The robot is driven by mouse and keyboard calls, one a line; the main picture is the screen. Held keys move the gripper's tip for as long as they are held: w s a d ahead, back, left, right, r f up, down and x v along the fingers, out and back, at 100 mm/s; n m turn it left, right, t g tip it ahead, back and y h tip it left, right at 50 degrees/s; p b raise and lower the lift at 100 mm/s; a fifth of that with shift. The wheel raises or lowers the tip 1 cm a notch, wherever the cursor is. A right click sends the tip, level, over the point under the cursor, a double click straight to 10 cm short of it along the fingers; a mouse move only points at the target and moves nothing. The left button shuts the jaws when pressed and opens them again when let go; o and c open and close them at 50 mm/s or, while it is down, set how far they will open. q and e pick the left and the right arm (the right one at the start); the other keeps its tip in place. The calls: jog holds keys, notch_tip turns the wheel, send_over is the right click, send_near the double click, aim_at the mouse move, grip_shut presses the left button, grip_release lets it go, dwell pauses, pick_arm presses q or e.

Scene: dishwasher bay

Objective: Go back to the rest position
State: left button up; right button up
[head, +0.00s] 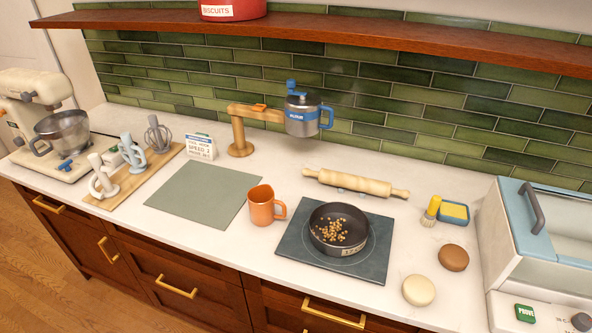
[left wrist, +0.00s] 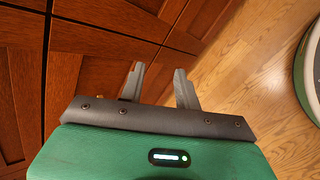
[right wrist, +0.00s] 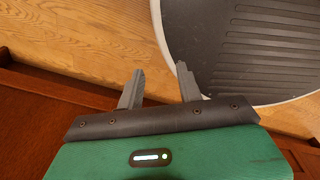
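My left gripper (left wrist: 160,88) shows in the left wrist view with its two grey fingers apart and nothing between them. It is in front of brown cabinet fronts (left wrist: 85,70), above the wooden floor. My right gripper (right wrist: 158,88) shows in the right wrist view, also with its fingers apart and empty. It is over the wooden floor beside a reddish-brown cabinet surface (right wrist: 35,125). Neither gripper nor arm is in the head view.
The white counter (head: 130,215) holds a stand mixer (head: 55,120), a green mat (head: 195,190), an orange mug (head: 262,207), a pan of small tan pieces (head: 340,230), a rolling pin (head: 355,183) and an oven-like appliance (head: 540,250). A wooden shelf (head: 370,35) runs above.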

pick_arm(q)
jog(key=s+a+f+m+g+y, duration=0.2)
jog(key=s+a+f+m+g, duration=0.15)
jog(key=s+f+m, duration=0.85)
jog(key=s+a+f+m+g+y, duration=0.1)
jog(key=s+f+m, duration=0.3)
jog(key=s, duration=0.7)
jog(key=s+f+m+g+y, duration=0.1)
jog(key=s+f+m+g, duration=0.2)
jog(key=s+f, duration=0.5)
jog(key=s+m, duration=0.1)
jog(key=s, duration=0.2)
jog(key=shift+a+g, duration=0.35)
